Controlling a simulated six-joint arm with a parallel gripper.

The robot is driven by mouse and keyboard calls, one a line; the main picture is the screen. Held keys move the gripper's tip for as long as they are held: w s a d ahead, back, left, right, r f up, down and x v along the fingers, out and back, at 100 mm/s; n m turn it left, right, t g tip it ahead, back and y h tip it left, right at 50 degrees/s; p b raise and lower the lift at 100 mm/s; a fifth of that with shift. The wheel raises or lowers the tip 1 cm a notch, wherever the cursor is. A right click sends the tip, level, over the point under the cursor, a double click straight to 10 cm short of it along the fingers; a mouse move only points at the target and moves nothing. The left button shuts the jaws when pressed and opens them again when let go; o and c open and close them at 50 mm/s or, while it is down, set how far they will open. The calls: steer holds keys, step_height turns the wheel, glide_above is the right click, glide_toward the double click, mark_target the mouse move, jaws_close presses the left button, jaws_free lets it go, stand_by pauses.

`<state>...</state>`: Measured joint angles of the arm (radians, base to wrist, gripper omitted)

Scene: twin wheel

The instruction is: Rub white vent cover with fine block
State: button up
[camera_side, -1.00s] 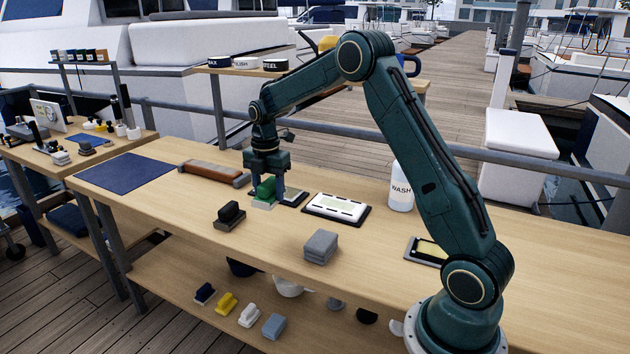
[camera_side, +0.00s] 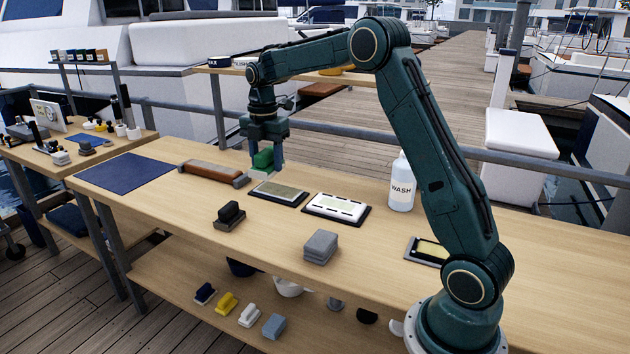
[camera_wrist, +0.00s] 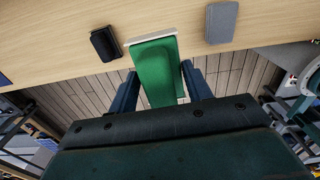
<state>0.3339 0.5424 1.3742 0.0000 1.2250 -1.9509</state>
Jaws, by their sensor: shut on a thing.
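My gripper (camera_side: 265,162) is shut on a green block (camera_side: 263,158) and holds it in the air above the table. The green block also shows in the wrist view (camera_wrist: 155,75), with a pale strip along its far edge. The white vent cover (camera_side: 337,206) lies flat on the table in a dark frame, to the right of and below my gripper in the side view. A similar panel with a dark frame and dull greenish middle (camera_side: 278,193) lies to its left. No label shows that tells which block is the fine one.
A black block (camera_side: 229,214) and a grey block (camera_side: 320,246) stand on the table's front half. A white WASH bottle (camera_side: 401,186) stands right of the vent cover. A brown wooden-handled tool (camera_side: 213,173) and a blue mat (camera_side: 126,172) lie to the left.

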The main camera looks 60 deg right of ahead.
steer(key=o, duration=0.4)
steer(key=shift+c, duration=1.5)
steer(key=shift+d+f, duration=0.2)
steer(key=shift+d, duration=0.2)
steer(key=s+d+f+m, duration=0.2)
steer(key=d+f+m, duration=0.2)
steer(key=d, duration=0.6)
steer(key=s+d+f+m, duration=0.3)
steer(key=d+f+m, duration=0.2)
steer(key=d, duration=0.4)
steer(key=shift+d+f, duration=0.25)
steer(key=shift+d, duration=0.1)
